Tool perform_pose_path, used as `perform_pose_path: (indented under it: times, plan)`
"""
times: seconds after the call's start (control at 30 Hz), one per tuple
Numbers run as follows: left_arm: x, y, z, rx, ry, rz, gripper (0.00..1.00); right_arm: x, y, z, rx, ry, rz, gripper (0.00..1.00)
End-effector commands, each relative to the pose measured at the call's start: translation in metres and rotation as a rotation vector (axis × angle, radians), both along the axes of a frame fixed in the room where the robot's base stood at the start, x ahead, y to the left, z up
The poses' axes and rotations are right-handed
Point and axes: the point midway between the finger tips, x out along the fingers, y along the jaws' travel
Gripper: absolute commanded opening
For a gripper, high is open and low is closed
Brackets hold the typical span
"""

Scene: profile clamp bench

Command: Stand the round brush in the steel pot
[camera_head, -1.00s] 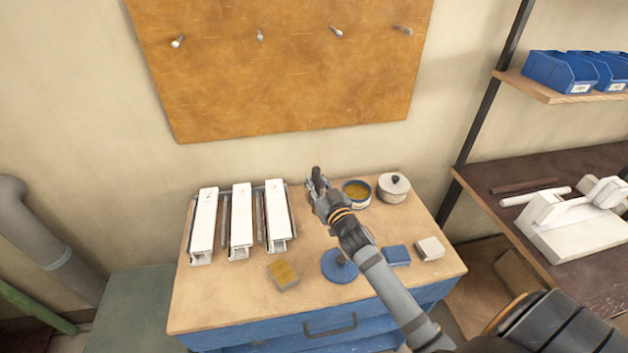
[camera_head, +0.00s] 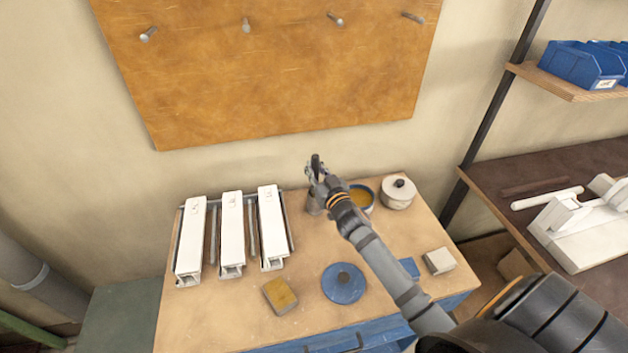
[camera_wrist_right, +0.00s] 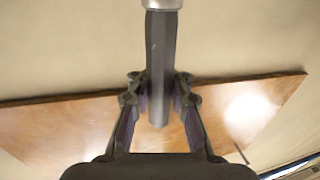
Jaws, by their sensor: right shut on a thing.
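My right gripper (camera_head: 318,172) is at the back of the bench top and is shut on the round brush. In the right wrist view the brush (camera_wrist_right: 162,60) shows as a dark handle between the two fingers, with a pale metal collar at the top edge of the picture. Its bristles are out of that view. In the head view only the dark handle end (camera_head: 316,160) stands up above the fingers. A small grey steel pot (camera_head: 314,204) shows just below the gripper, partly hidden by it. I cannot tell whether the brush is inside the pot. My left gripper is not in view.
A blue tin with amber contents (camera_head: 362,197) and a lidded pale pot (camera_head: 398,194) stand right of the gripper. White profiles (camera_head: 232,235) lie clamped at left. A blue round lid (camera_head: 343,283), a sponge block (camera_head: 280,295) and a pale block (camera_head: 439,261) lie in front.

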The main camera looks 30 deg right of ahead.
Motion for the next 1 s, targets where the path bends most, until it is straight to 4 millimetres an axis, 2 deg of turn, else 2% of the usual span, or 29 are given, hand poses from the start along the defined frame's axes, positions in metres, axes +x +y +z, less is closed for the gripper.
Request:
perform_pose_path:
  times: [0.1, 0.2, 0.47, 0.63, 0.67, 0.83, 1.0]
  plan:
    - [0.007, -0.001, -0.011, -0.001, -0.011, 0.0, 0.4, 0.0, 0.0, -0.024, -0.001, 0.003, 0.0, 0.0]
    - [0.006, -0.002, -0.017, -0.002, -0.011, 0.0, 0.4, 0.0, 0.0, -0.036, 0.0, 0.002, 0.0, 0.0]
    - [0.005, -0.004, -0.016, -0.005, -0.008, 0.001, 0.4, 0.0, 0.0, -0.036, 0.0, 0.001, 0.001, 0.0]
    - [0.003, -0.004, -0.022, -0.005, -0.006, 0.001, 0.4, 0.0, 0.0, -0.041, 0.0, 0.001, 0.001, 0.0]
    - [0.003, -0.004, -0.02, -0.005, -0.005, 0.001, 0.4, 0.0, 0.0, -0.04, 0.0, 0.001, 0.001, 0.19]
    - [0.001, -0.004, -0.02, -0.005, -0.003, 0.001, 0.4, 0.0, 0.0, -0.039, 0.0, 0.002, 0.0, 0.42]
    - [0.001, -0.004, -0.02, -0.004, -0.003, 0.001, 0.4, 0.0, 0.0, -0.039, 0.0, 0.002, 0.0, 0.43]
